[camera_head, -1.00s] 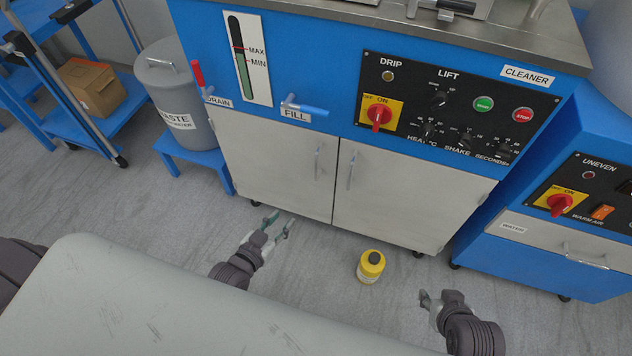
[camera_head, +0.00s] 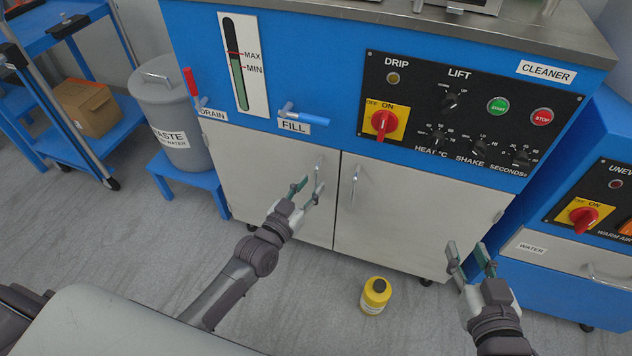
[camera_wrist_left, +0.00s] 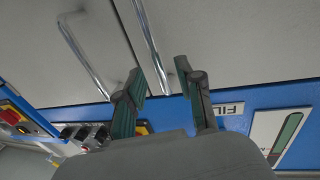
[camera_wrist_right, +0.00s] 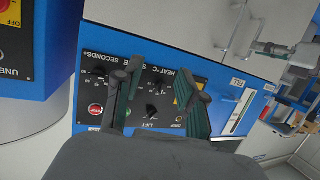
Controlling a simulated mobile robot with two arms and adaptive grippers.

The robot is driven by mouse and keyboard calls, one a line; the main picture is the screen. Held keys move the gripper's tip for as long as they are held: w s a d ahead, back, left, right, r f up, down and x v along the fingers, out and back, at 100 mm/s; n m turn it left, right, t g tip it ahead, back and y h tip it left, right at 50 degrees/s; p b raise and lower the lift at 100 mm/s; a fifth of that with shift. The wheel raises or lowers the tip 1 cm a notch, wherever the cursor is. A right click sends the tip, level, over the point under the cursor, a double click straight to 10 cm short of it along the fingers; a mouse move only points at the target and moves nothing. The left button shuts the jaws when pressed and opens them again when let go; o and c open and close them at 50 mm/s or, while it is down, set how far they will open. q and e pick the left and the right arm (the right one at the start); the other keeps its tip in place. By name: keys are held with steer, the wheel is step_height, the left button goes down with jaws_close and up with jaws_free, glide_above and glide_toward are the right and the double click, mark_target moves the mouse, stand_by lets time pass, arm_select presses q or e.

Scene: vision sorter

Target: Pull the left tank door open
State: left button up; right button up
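The left tank door (camera_head: 262,172) is a pale cabinet panel below the blue front of the cleaner, and it is closed. Its upright metal bar handle (camera_head: 320,166) is near its right edge. My left gripper (camera_head: 309,187) is open, its fingertips just below and left of that handle in the head view. In the left wrist view the handle (camera_wrist_left: 150,45) runs down between the two open fingertips (camera_wrist_left: 160,85); I cannot tell if it touches them. My right gripper (camera_head: 468,251) is open and empty, in front of the lower right part of the cabinet.
The right tank door (camera_head: 405,210) with its own handle (camera_head: 355,185) is closed. A yellow bottle (camera_head: 375,295) stands on the floor before the cabinet. The fill lever (camera_head: 303,115) is above the left door. A grey waste bin (camera_head: 172,115) stands on a blue stool at left.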

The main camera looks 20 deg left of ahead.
mark_target(315, 181)
arm_select(q)
steer(key=shift+b+x, duration=0.3)
steer(key=shift+x, duration=1.3)
arm_select(e)
steer(key=shift+w+a+r+t+y, duration=0.15)
steer(key=shift+r+t, duration=0.3)
steer(key=shift+r, duration=0.2)
steer(key=shift+w+a+r+t+y, duration=0.2)
steer(key=shift+r+t, duration=0.2)
steer(key=shift+r, duration=0.2)
steer(key=shift+w+a+r+t+y, duration=0.1)
steer(key=shift+w+r+t+y, duration=0.05)
steer(key=shift+r+t, duration=0.4)
steer(key=shift+r, duration=0.1)
arm_select(q)
jaws_close()
